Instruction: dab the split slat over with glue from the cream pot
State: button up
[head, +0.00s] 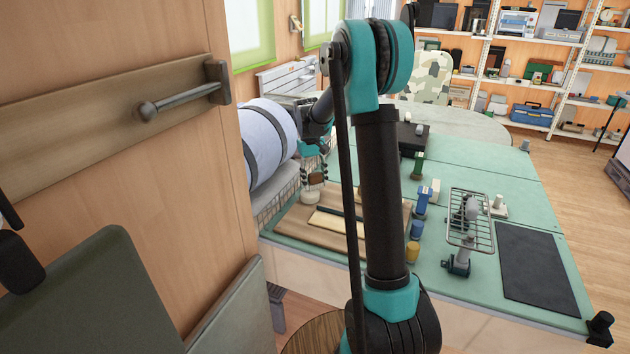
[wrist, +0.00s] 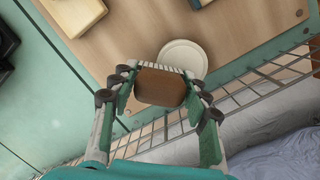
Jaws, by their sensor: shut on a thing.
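My gripper (head: 313,168) is at the left end of the green bench, above the cream pot (head: 309,198). In the wrist view my gripper (wrist: 158,88) is shut on a brown block with a pale ridged edge, seemingly a brush (wrist: 160,86). The cream pot shows there as a round off-white shape (wrist: 184,54) just beyond the brush and partly hidden by it. I cannot tell whether brush and pot touch. A pale slat (head: 326,219) lies on the wooden board (head: 288,222), right of the pot; my arm hides part of the board. No split is discernible.
A wire rack (wrist: 250,92) and a large pale roll (head: 268,140) stand close to my gripper on the left.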

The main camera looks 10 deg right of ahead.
aim_at(316, 174)
dwell(0.3)
jog(key=shift+r, duration=2.95)
jog(key=s+d+m, duration=0.2)
jog(key=s+d, duration=0.1)
jog(key=s, duration=0.3)
jog(key=s+d+f+m+y, duration=0.1)
jog(key=s+d+m, duration=0.2)
jog(key=s, duration=0.4)
jog(key=s+d+m, duration=0.3)
jog(key=s, duration=0.3)
jog(key=shift+s+d+f+y, duration=0.3)
jog(key=shift+d+f, duration=0.05)
jog(key=shift+f, duration=0.05)
jog(key=shift+s+d+f+m, duration=0.1)
jog(key=shift+s+f+m, duration=0.05)
jog(key=shift+s+m, duration=0.4)
jog(key=shift+f, duration=0.1)
jog(key=shift+f, duration=2.25)
